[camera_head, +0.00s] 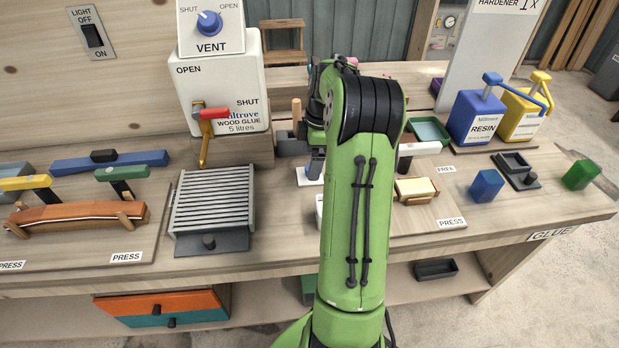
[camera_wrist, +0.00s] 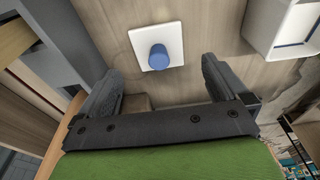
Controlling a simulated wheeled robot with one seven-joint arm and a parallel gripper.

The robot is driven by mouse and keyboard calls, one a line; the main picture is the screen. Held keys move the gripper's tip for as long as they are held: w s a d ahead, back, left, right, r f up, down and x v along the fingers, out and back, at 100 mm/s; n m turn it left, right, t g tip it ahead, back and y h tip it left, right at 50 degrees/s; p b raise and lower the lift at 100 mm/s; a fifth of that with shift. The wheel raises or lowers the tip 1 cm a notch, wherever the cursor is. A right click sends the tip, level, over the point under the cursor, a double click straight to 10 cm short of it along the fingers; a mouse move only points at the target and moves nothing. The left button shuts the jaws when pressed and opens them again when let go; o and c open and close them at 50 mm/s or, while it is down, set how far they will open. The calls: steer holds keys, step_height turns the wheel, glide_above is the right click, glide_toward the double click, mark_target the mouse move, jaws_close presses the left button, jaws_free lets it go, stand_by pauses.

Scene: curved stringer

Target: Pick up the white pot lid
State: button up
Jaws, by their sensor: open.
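The white pot lid (camera_wrist: 142,40) is a square white plate with a round blue knob (camera_wrist: 158,56) on top. It lies flat on the wooden bench in the wrist view, ahead of my gripper. My gripper (camera_wrist: 160,76) is open, with one finger on each side of the picture and nothing between them. The knob appears between the lines of the fingers but beyond their tips. In the head view a white edge of the lid (camera_head: 308,178) shows left of my green arm, which hides most of the gripper area.

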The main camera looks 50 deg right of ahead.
steer(key=f, duration=0.2)
steer(key=f+b, duration=0.1)
steer(key=f, duration=0.1)
steer(key=shift+w+a+f, duration=0.15)
steer(key=shift+w+f, duration=0.05)
steer(key=shift+f, duration=0.05)
steer(key=shift+r, duration=0.15)
